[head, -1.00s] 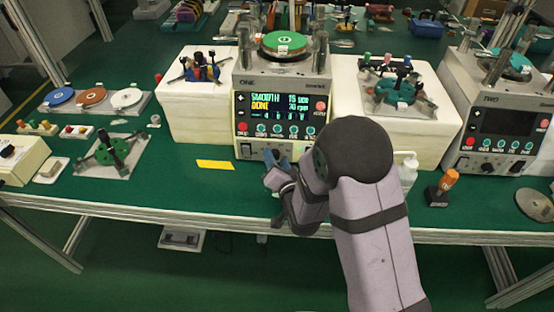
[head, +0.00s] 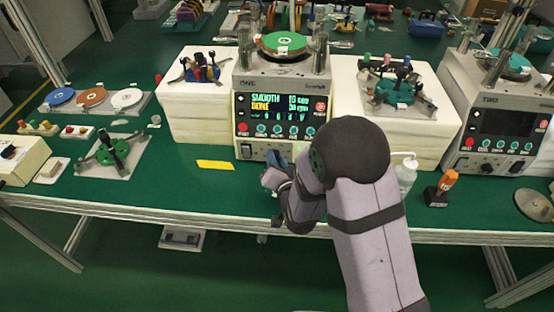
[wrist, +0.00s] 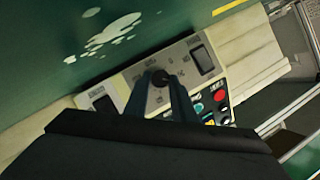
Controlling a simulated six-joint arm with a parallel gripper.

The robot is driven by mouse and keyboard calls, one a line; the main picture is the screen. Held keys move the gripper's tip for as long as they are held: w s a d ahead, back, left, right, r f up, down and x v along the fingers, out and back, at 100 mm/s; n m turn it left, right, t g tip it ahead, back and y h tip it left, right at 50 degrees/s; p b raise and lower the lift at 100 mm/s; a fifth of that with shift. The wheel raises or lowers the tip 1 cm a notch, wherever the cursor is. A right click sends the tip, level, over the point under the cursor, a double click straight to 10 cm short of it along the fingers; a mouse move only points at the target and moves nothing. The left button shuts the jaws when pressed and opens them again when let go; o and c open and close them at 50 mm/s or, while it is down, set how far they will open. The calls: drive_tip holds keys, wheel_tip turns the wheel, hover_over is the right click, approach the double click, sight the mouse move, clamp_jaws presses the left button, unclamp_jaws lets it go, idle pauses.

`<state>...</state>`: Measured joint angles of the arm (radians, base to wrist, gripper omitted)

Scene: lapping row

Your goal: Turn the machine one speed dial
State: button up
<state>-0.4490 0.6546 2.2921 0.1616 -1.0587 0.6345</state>
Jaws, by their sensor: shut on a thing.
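Machine one (head: 283,90) stands in the middle of the bench. Its lit screen (head: 278,105) reads "SMOOTH" and "DONE", with "15" and "30 rpm" beside them. In the wrist view, the speed dial (wrist: 160,78) is a black round knob on the pale lower front panel (wrist: 135,75), between two black rocker switches. My gripper (wrist: 170,90) has its fingers shut on this dial. In the head view my gripper (head: 276,166) is at the machine's lower front, and my arm hides the dial there.
Machine two (head: 495,115) stands at the right with a dark screen. White blocks (head: 198,115) flank machine one. A squeeze bottle (head: 407,172) and an orange-topped item (head: 446,185) stand right of my arm. A yellow strip (head: 215,165) lies on the green bench at left.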

drive_tip(key=n, duration=0.1)
drive_tip(key=h+p, duration=0.1)
drive_tip(key=n+p, duration=0.1)
drive_tip(key=shift+a+r+n+g+h, duration=0.25)
drive_tip(key=shift+r+n+g+h, duration=0.05)
drive_tip(key=shift+h, duration=0.1)
drive_tip(key=n+h+p, duration=0.2)
drive_tip(key=p, duration=0.1)
drive_tip(key=shift+a, duration=0.2)
drive_tip(key=shift+a+n+h+p, duration=0.15)
drive_tip(key=shift+n+h+p, duration=0.55)
drive_tip(key=shift+n+p, duration=0.5)
drive_tip(key=shift+a+f+n+h+p, duration=0.1)
drive_tip(key=shift+f+n+h+p, duration=0.1)
drive_tip(key=shift+n+h+p, duration=0.8)
drive_tip(key=o, duration=1.1)
drive_tip(key=shift+c, duration=0.2)
